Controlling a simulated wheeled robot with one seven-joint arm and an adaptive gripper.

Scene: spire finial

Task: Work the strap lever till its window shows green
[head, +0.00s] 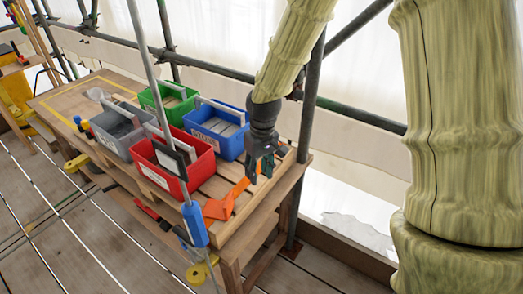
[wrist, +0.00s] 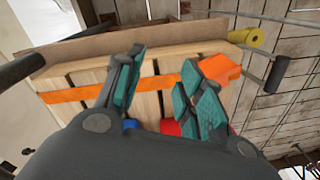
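An orange strap (wrist: 65,96) runs across the slatted wooden tabletop in the wrist view, passing behind my fingers. It ends at an orange block-like piece (wrist: 220,69) by the right finger. In the head view the orange piece (head: 215,208) lies at the near right end of the bench, with the strap (head: 241,186) leading toward my gripper (head: 262,170). My gripper (wrist: 160,78) is open, teal finger pads apart, with nothing seen between them. It hangs over the bench end; whether it touches the strap I cannot tell. I cannot make out a lever or its window.
Red (head: 200,165), blue (head: 229,145), green (head: 158,105) and grey (head: 112,140) bins crowd the wooden bench (head: 240,230) left of my gripper. A scaffold pole (head: 310,95) stands close behind it. A thin pole with a blue handle (head: 195,225) stands before the bench.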

